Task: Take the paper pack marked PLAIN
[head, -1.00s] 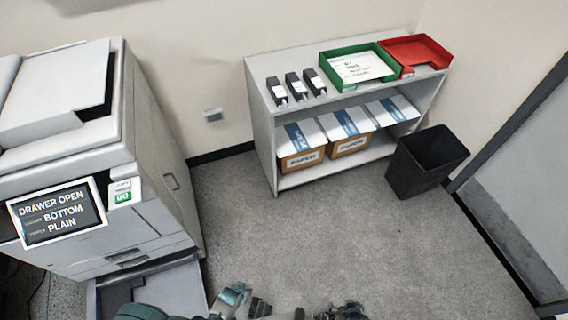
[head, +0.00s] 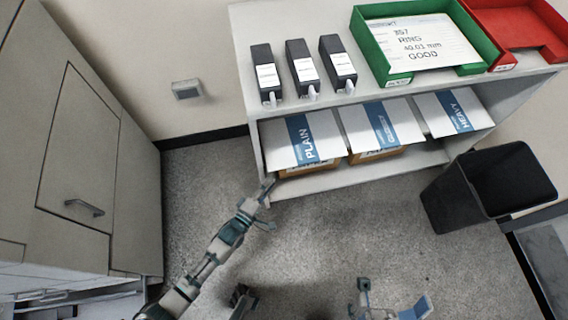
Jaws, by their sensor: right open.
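The paper pack marked PLAIN (head: 285,149) is white with a blue band and lies leftmost on the lower shelf, above a brown box front. My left gripper (head: 266,204) reaches in from the lower left. Its fingers look spread and empty, just below the shelf's front left corner, close to the pack but seemingly not holding it. My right gripper (head: 388,303) is low at the bottom edge, open, and away from the shelf; its lower part is cut off.
A middle pack (head: 362,128) and a HEAVY pack (head: 447,116) share the lower shelf (head: 375,168). Above are dark cartridges (head: 302,68), a green tray (head: 398,79) and a red tray (head: 520,57). A black bin (head: 455,200) stands right; the copier (head: 85,150) stands left. The floor between is clear.

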